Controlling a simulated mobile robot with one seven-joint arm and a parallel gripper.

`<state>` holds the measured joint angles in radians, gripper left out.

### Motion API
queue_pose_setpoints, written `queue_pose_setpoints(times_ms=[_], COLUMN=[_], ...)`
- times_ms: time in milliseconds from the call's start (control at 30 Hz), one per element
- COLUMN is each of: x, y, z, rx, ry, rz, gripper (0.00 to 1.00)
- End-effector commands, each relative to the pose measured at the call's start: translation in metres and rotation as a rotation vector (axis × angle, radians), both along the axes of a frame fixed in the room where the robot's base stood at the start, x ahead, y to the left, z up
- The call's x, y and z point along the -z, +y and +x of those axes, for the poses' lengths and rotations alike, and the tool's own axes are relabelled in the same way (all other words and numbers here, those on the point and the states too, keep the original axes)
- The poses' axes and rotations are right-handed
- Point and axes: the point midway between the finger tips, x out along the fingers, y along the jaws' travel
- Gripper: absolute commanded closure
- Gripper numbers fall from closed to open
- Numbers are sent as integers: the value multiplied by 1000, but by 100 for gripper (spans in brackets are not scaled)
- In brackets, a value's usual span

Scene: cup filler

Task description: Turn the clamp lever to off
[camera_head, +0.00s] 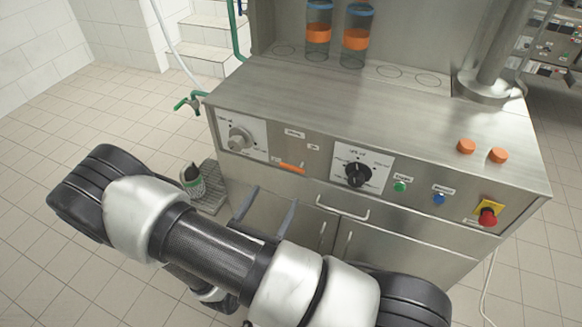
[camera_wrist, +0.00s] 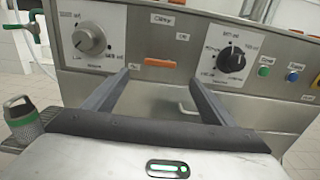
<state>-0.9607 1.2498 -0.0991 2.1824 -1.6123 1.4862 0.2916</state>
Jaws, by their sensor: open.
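The clamp lever is a small orange bar (camera_head: 292,168) low on the machine's front panel, lying roughly level, between the two dials. It also shows in the wrist view (camera_wrist: 160,64), below a label that appears to read "Clamp", with smaller labels to its upper right and left. My gripper (camera_head: 275,194) is open and empty, in front of the panel and a little below the lever in the head view. In the wrist view its fingers (camera_wrist: 159,77) stand apart on either side of the lever, which shows between their tips. I see no contact.
A grey dial (camera_head: 240,138) is left of the lever, a black dial (camera_head: 357,174) right. Farther right are a green button (camera_head: 400,186), a blue button (camera_head: 438,199) and a red emergency knob (camera_head: 488,216). A cabinet handle (camera_head: 342,209) sticks out below. A bottle (camera_head: 193,182) stands left.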

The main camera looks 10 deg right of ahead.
Motion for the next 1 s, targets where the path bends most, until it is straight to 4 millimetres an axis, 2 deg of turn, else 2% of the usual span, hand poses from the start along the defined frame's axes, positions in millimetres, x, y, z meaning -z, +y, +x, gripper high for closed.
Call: queue_pose_setpoints(times_ms=[200, 500, 700, 1000], x=[0, 0, 0, 0], y=[-31, -65, -76, -78], z=[39, 87, 103, 107], rx=[6, 4, 4, 2], ry=[-1, -1, 0, 0], rz=[-1, 0, 1, 1], gripper=[22, 22, 22, 22])
